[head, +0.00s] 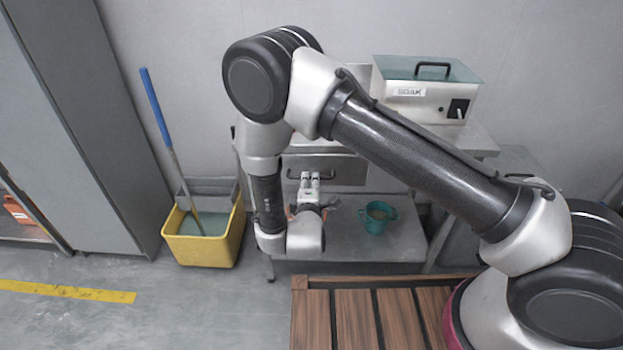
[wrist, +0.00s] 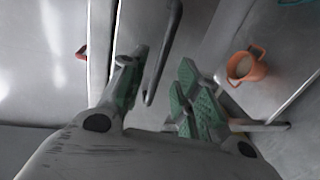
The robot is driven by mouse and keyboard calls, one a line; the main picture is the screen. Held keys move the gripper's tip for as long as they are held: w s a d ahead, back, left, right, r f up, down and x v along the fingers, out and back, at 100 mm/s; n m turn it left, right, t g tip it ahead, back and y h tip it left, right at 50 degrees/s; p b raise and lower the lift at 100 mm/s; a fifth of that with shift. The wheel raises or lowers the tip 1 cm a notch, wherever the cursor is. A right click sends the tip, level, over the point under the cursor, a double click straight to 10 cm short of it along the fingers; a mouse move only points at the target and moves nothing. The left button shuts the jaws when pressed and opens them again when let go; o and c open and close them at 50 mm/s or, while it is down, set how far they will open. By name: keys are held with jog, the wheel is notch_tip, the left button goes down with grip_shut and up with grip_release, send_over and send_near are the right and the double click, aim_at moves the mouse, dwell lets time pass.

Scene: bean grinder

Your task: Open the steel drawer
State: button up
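The steel drawer (head: 346,172) is set under the top of the steel table, with a dark bar handle (head: 298,174) on its front. It looks closed in the head view. My gripper (head: 310,181) is in front of the drawer, close to the handle, and hides part of the front. In the wrist view my gripper (wrist: 157,84) is open, with green pads on its fingers. The dark handle (wrist: 164,50) runs lengthwise in the space between the fingers. I see no clear contact with either pad.
A teal cup (head: 377,217) stands on the lower shelf (head: 345,240). An orange two-handled cup (wrist: 245,68) shows in the wrist view, mostly hidden behind my gripper in the head view. The grinder (head: 425,90) is on top. A yellow mop bucket (head: 205,240) stands left; slatted wood (head: 355,310) lies in front.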

aim_at(310, 177)
jog(key=shift+w+f, duration=0.25)
jog(key=shift+w, duration=0.85)
jog(key=shift+w+f, duration=0.2)
jog(key=shift+w, duration=0.9)
grip_shut()
